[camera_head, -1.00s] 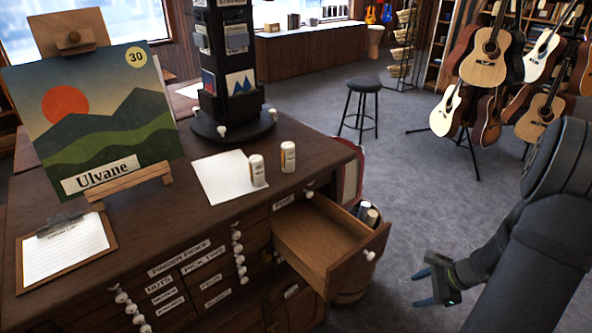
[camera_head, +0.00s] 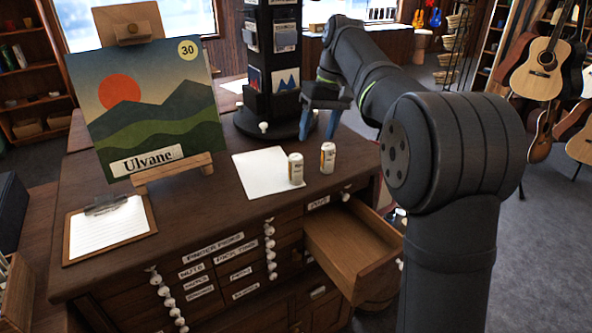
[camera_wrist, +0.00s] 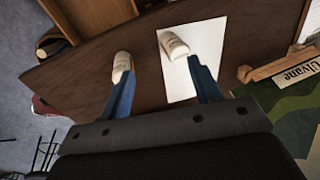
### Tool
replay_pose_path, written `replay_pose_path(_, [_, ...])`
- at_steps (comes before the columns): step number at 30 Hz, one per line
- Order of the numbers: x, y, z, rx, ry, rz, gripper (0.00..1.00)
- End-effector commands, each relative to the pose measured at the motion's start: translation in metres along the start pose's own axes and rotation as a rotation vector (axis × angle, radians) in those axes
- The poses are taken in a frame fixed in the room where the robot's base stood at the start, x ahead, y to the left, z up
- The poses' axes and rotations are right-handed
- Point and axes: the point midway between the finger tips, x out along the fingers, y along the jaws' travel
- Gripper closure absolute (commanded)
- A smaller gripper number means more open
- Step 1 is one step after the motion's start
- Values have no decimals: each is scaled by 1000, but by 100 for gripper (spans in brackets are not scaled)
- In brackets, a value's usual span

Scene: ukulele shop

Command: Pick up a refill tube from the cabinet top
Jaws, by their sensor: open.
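Two white refill tubes with tan labels stand upright on the dark wooden cabinet top (camera_head: 225,213). The left tube (camera_head: 296,169) stands on the edge of a white paper sheet (camera_head: 256,172); the right tube (camera_head: 328,158) stands on bare wood. My gripper (camera_head: 319,138) is open and empty above and behind the tubes, its blue fingers pointing down. In the wrist view my gripper's (camera_wrist: 160,75) two fingers spread apart, one toward the tube on bare wood (camera_wrist: 121,64), the other toward the tube on the paper (camera_wrist: 174,46). I cannot tell whether either finger touches a tube.
An open, empty-looking drawer (camera_head: 352,246) juts from the cabinet front below the right tube. A dark rotating rack (camera_head: 271,70) stands behind the paper. An easel with an Ulvane picture (camera_head: 150,105) and a clipboard (camera_head: 108,228) occupy the left part of the top.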

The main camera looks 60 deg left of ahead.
Motion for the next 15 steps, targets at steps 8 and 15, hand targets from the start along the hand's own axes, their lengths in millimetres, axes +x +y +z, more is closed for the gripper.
replay_pose_path(8, [-36, -54, -26, -211, -59, 197, 42])
replay_pose_path(15, [-18, -52, -25, -223, -67, 212, 42])
